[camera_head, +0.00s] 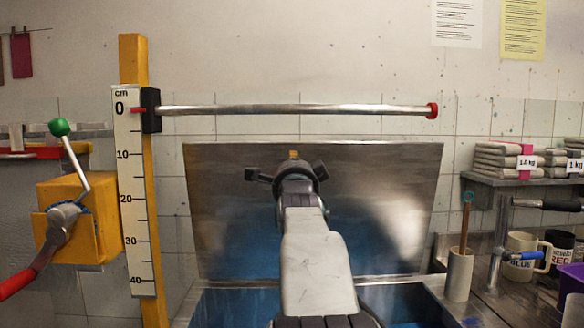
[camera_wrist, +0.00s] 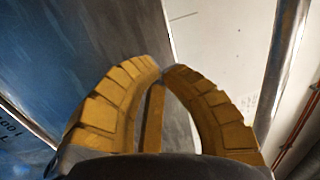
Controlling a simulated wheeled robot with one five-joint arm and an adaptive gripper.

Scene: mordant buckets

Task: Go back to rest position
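My gripper (camera_head: 294,155) is in the middle of the head view, at the end of my raised grey arm and in front of the upright metal panel (camera_head: 400,200). Its fingers are mostly hidden there by the wrist. In the wrist view, the two ribbed yellow fingers of my gripper (camera_wrist: 162,69) curve in until their tips meet. A narrow brownish strip shows between them, and I cannot tell what it is. I see nothing clearly held.
A horizontal metal bar (camera_head: 290,110) with a red end crosses above my gripper, from a yellow post with a cm scale (camera_head: 133,190). A lever crank (camera_head: 70,195) is at left. A beige cup (camera_head: 458,275), mugs (camera_head: 524,255) and stacked packets (camera_head: 508,160) are at right.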

